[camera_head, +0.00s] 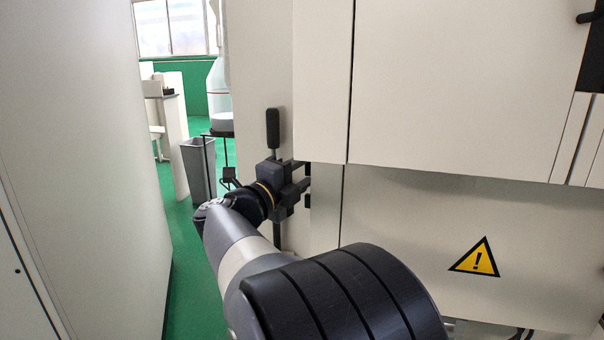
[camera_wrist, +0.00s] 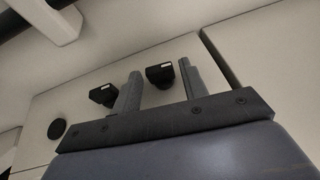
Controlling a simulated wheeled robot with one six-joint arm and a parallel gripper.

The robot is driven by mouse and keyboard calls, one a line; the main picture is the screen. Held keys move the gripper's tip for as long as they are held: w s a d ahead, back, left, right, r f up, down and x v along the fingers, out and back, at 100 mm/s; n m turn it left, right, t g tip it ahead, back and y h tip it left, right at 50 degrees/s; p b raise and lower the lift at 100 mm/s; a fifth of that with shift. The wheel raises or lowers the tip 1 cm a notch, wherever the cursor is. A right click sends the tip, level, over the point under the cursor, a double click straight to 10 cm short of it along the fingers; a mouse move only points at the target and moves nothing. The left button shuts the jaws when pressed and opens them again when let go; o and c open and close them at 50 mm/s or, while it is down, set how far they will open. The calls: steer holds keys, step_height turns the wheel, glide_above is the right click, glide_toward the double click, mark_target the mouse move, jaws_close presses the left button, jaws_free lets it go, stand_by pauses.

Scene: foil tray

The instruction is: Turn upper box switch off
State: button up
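Two small black switches with pale marks show on a cream panel in the wrist view: one (camera_wrist: 103,95) left of my gripper's fingers, the other (camera_wrist: 160,75) in the gap between them. I cannot tell which is the upper box switch. My gripper (camera_wrist: 160,68) is open, its two grey fingers apart and pointing at the panel. I cannot tell whether they touch the switch between them. In the head view my gripper (camera_head: 300,178) is at the narrow left part of the cream cabinet, and the switches are not clearly visible there.
A round black knob (camera_wrist: 57,129) is on the panel. A black upright handle (camera_head: 273,128) stands just above my gripper. A large cream panel (camera_head: 75,150) is at left, with green floor, a grey bin (camera_head: 198,168) and a clear vessel (camera_head: 219,90) in the gap.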

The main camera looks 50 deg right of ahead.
steer(key=c, duration=0.7)
steer(key=shift+r+p, duration=0.35)
steer(key=shift+p, duration=0.55)
steer(key=shift+n+y+p, duration=0.3)
steer(key=shift+y+p, duration=0.3)
steer(key=shift+p, duration=0.6)
steer(key=shift+f, duration=0.2)
steer(key=o, duration=1)
steer(key=shift+c, duration=0.2)
steer(key=shift+a, duration=0.15)
steer(key=s+a, duration=0.1)
steer(key=a, duration=0.9)
steer(key=shift+a+p, duration=0.3)
steer(key=shift+p, duration=0.15)
